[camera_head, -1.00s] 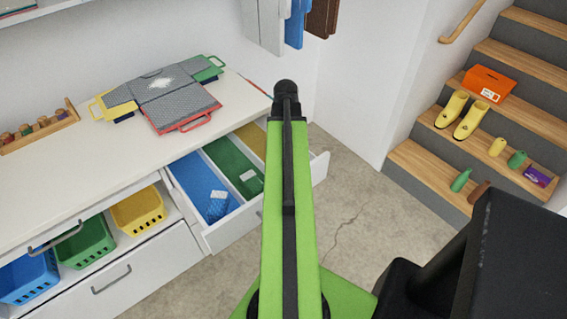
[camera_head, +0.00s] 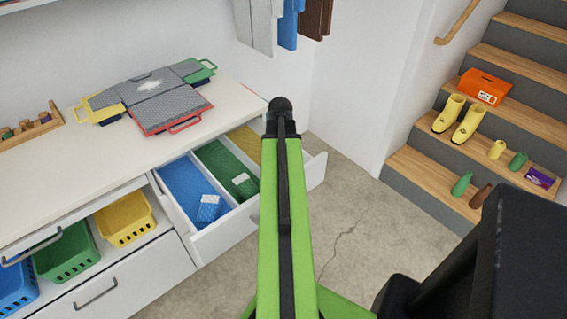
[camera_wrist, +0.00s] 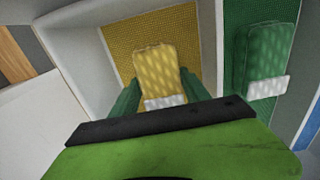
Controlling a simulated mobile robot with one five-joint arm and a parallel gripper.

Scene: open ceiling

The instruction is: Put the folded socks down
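The folded yellow socks (camera_wrist: 161,68) with a white band are between the green fingers of my gripper (camera_wrist: 160,95) in the wrist view. Both fingers press against their sides. The socks are over the yellow-lined compartment (camera_wrist: 122,40) of the open drawer; I cannot tell whether they touch its floor. In the head view this compartment (camera_head: 246,138) is partly hidden by my arm, and my gripper and the yellow socks are hidden. Folded green socks (camera_head: 243,185) lie in the green compartment and also show in the wrist view (camera_wrist: 262,60). Folded blue socks (camera_head: 208,208) lie in the blue compartment.
White drawer walls (camera_wrist: 208,40) stand close on both sides of my gripper. A counter (camera_head: 100,165) with folded grey pieces (camera_head: 155,95) is above the drawer. Blue, green and yellow baskets (camera_head: 125,220) sit at left.

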